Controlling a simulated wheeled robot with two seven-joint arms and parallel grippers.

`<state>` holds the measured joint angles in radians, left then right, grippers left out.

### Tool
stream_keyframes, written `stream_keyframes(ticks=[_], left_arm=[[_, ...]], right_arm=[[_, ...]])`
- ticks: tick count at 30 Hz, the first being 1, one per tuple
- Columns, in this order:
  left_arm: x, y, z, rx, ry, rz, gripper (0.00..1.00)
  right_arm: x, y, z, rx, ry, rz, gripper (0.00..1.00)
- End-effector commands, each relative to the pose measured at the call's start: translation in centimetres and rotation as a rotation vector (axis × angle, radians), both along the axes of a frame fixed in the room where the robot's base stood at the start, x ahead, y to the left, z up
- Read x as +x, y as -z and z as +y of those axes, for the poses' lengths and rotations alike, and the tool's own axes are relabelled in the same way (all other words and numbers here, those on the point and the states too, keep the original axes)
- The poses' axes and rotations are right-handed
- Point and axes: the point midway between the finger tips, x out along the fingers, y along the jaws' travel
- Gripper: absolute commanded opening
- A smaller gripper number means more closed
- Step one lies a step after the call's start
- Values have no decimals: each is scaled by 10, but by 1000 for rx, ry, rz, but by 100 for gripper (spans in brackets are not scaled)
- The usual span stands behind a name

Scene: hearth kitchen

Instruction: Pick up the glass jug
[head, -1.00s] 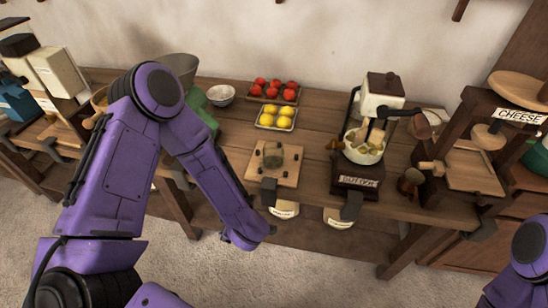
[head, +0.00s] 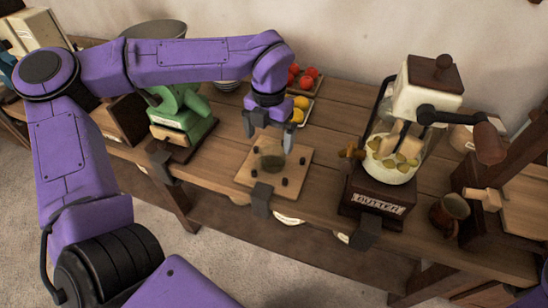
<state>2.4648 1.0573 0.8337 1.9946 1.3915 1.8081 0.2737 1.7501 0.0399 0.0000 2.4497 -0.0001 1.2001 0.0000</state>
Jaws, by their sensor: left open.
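A small see-through, greenish-grey vessel, which looks like the glass jug (head: 271,161), stands on a square wooden board (head: 247,181) with dark pegs on the worktop. Its clear outline is faint, and I cannot make out a handle. My left gripper (head: 269,131) is open and points down just above and behind the vessel, as seen in the head view. Its two grey fingers are spread apart with nothing visibly held. I cannot tell whether a finger touches the glass. My right gripper is out of view.
A butter churn (head: 432,92) with a crank stands right of the board, with a brown mug (head: 449,212) beyond it. A green machine (head: 183,112) stands to the left. Trays of tomatoes (head: 303,77) and lemons (head: 299,104) lie behind the gripper. Bare worktop separates board and churn.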

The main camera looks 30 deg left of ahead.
Motion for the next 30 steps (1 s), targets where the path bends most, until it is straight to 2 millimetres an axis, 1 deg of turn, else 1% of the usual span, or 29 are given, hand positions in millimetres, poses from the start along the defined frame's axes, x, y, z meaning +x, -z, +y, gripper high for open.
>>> stream_keyframes(ticks=[1,5,13,16,21,22,23,24,26,27,28,30], left_arm=[[1,9,-2,3,7,3,100],[3,24,-5,4,15,2,100],[6,69,-4,4,13,3,100],[7,75,-3,4,13,-1,100],[6,76,-3,4,11,-2,100],[6,76,-3,4,11,-2,96],[6,76,-2,4,11,-1,87],[6,76,-2,5,11,-1,74],[6,76,-2,5,11,-1,54],[6,76,-2,5,11,-1,41],[6,76,-2,5,12,0,37],[6,75,-3,5,11,-1,37]], right_arm=[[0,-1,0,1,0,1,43],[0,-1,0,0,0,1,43],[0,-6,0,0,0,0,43],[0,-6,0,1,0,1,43],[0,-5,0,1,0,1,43],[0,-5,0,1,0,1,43],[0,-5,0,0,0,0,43],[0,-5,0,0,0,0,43],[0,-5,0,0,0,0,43],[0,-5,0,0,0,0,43],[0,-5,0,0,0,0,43],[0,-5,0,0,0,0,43]])
